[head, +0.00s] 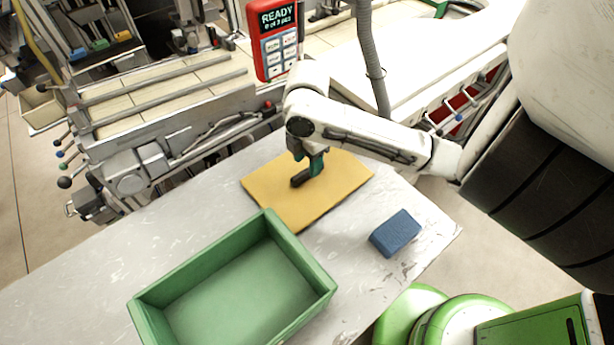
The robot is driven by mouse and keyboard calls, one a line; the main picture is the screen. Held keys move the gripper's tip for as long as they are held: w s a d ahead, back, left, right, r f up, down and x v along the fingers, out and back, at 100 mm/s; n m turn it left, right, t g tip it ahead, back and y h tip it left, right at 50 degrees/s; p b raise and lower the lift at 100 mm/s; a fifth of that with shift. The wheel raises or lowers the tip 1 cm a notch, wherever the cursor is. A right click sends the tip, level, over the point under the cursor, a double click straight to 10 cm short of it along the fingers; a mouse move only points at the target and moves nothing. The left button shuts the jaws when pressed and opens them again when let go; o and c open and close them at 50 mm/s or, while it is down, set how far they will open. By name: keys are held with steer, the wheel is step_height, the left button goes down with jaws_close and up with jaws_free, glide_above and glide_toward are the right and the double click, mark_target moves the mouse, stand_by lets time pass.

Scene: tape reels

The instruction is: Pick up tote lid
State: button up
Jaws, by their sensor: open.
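The tote lid looks to be the flat tan panel (335,185) lying on the grey table. Its near-left corner is close to the rim of the green tote (314,268), and I cannot tell whether they touch. The tote is open and empty. My gripper (307,176) is open and points down over the middle of the panel. The gripper and wrist hide part of the panel. I cannot tell whether the fingertips touch it.
A blue block (395,233) lies on the table right of the panel. The table (110,262) is bare at left. Behind it stand metal rails (165,95) and a red handheld panel reading "READY" (275,40). A grey hose (372,60) hangs behind my arm.

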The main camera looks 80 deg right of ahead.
mark_target(308, 170)
steer(key=shift+s+a+f, duration=0.1)
steer(key=shift+f, duration=1.6)
jaws_close()
